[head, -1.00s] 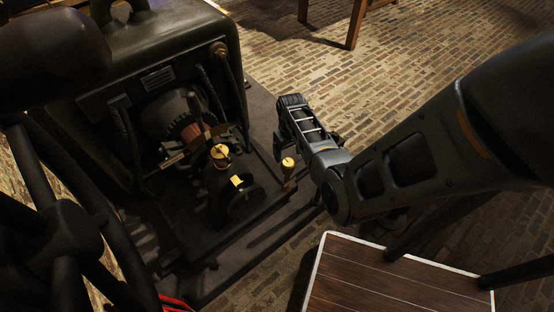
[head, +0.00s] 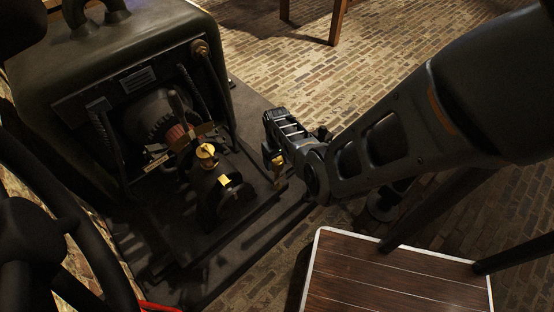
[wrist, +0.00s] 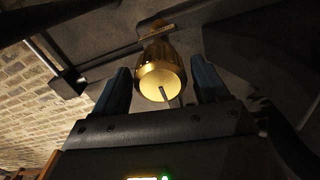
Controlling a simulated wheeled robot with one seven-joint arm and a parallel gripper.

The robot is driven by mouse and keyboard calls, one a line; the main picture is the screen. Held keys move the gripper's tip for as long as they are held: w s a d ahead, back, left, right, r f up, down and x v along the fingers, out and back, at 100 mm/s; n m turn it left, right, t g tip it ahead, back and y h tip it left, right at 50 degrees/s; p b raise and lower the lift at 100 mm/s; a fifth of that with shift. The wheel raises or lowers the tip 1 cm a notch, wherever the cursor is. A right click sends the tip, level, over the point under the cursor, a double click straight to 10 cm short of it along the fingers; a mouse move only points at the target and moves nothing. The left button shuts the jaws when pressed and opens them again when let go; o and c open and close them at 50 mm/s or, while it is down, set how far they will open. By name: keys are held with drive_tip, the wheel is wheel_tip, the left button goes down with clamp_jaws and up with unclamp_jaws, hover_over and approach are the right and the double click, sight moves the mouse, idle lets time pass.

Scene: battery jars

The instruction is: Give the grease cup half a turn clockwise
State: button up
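The grease cup, a ribbed brass cup with a pale round end (wrist: 161,78), sits between the two fingers of my gripper (wrist: 163,84) in the wrist view. The fingers stand apart on its left and right, with a narrow gap showing on each side, so my gripper is open around or just short of the cup. A thin dark slot or rod shows at the cup's lower edge. In the head view my gripper (head: 272,138) is at the machine's right edge and partly hides a brass cup (head: 277,160) there.
A dark green machine (head: 140,65) stands on a dark base plate at left. Another brass cup (head: 206,150) and a yellow piece (head: 224,181) sit on its mechanism. A wooden platform (head: 390,280) is at front right.

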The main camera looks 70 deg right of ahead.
drive_tip(key=c, duration=0.9)
drive_tip(key=shift+o, duration=0.2)
drive_tip(key=shift+m, duration=0.3)
